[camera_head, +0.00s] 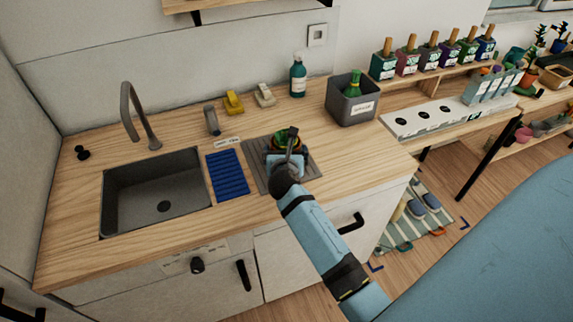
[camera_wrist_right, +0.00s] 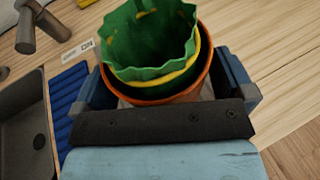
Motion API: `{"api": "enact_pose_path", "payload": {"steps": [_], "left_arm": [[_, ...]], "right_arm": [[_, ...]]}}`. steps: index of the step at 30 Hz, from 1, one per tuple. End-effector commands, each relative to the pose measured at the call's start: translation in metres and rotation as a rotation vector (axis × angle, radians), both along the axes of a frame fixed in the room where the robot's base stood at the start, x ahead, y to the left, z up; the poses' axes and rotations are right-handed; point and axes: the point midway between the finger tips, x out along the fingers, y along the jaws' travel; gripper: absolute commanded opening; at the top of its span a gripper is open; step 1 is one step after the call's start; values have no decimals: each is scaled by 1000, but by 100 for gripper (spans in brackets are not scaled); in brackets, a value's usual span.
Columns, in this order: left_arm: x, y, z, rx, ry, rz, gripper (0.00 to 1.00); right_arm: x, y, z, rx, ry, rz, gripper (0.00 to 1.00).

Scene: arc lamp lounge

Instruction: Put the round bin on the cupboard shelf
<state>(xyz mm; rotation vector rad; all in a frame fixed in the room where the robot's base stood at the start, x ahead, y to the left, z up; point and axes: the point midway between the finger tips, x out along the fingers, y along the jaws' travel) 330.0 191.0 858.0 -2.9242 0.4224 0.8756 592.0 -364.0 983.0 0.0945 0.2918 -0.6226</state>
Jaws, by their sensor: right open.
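A round orange-brown bin (camera_wrist_right: 163,95) with a yellow ring and a wavy green piece (camera_wrist_right: 150,45) inside stands between the fingers of my right gripper in the right wrist view. In the head view, little of it shows; the green part (camera_head: 283,138) is seen past my right gripper (camera_head: 287,158), over the grey ribbed mat (camera_head: 256,179) on the counter. My right gripper (camera_wrist_right: 165,85) is open, with one finger on each side of the bin. I cannot tell whether the fingers touch it. I cannot identify the cupboard shelf. My left gripper is not in view.
The sink (camera_head: 140,200) and blue mat (camera_head: 227,174) are left of the bin. A grey square bin (camera_head: 352,105) and a teal bottle (camera_head: 297,78) stand behind. A wall shelf (camera_head: 240,3) shows at the top. The counter's right front is clear.

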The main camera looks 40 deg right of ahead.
Motion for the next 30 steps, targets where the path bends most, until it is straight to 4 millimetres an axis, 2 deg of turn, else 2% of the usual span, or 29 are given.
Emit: {"api": "enact_pose_path", "payload": {"steps": [3,12,19,23,26,30], "left_arm": [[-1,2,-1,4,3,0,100],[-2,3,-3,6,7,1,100],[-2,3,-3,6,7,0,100],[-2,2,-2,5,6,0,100],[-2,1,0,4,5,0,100],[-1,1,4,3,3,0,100]], "right_arm": [[0,0,0,0,0,0,98],[0,0,1,0,-1,0,29],[0,0,1,-1,-1,0,28],[0,0,8,-1,-3,0,28],[1,-1,20,-1,-4,-1,28],[1,-1,47,-2,-6,-1,28]]}}
